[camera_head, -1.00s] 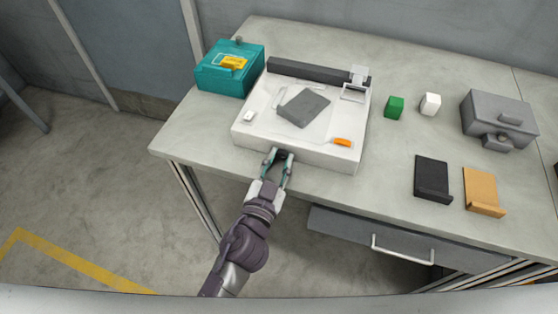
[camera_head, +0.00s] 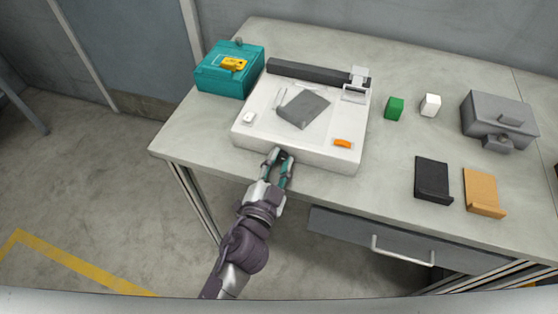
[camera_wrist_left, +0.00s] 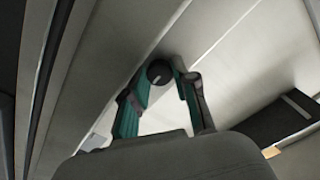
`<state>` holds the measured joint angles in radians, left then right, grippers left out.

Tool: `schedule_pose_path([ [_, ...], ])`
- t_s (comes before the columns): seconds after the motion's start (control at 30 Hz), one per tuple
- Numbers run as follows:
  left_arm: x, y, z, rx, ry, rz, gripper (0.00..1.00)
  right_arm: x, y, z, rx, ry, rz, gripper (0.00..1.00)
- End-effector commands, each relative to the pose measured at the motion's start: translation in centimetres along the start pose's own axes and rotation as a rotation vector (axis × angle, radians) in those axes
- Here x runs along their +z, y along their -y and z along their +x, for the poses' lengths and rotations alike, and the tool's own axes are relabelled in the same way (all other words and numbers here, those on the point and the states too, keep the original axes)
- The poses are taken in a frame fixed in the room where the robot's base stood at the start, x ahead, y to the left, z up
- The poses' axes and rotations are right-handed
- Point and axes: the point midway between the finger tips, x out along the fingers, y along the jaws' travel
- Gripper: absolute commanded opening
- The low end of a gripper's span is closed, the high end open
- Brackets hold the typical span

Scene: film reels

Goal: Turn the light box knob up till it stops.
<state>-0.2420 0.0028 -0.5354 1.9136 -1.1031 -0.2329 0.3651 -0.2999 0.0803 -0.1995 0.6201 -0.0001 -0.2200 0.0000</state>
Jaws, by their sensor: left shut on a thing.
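The light box (camera_head: 262,136) is a white, flat box on the table, with a dark grey rectangle on its top. Its knob (camera_wrist_left: 159,73) is black and round with a pale mark, on the front face. In the left wrist view the knob sits between the fingertips of my left gripper (camera_wrist_left: 172,78). In the head view my left gripper (camera_head: 282,158) is at the front face of the box, shut on the knob, and its fingers cover most of it. My right gripper is in neither view.
A teal box (camera_head: 222,82) stands left of the light box. To the right are a green block (camera_head: 394,108), a white block (camera_head: 430,105), a grey box (camera_head: 498,118), a black stand (camera_head: 433,178) and an orange stand (camera_head: 482,190). A drawer (camera_head: 350,229) hangs below the table's front.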

Motion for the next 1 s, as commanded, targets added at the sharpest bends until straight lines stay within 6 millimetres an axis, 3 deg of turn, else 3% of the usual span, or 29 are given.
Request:
schedule_pose_path([
  [0.13,0.03,-0.02,-0.01,0.0,0.001,0.002,0.0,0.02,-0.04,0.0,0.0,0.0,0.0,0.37],
  [0.17,0.03,-0.02,-0.01,0.0,0.001,0.002,0.33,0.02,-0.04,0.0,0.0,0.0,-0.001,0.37],
  [0.3,0.02,-0.02,-0.01,0.0,0.0,0.001,0.54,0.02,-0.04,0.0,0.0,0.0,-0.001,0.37],
  [0.77,0.08,-0.09,-0.03,0.002,0.002,-0.013,0.54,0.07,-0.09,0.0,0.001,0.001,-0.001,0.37],
  [1.0,0.02,-0.04,-0.02,0.001,0.001,-0.211,0.54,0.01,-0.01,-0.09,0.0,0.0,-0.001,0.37],
])
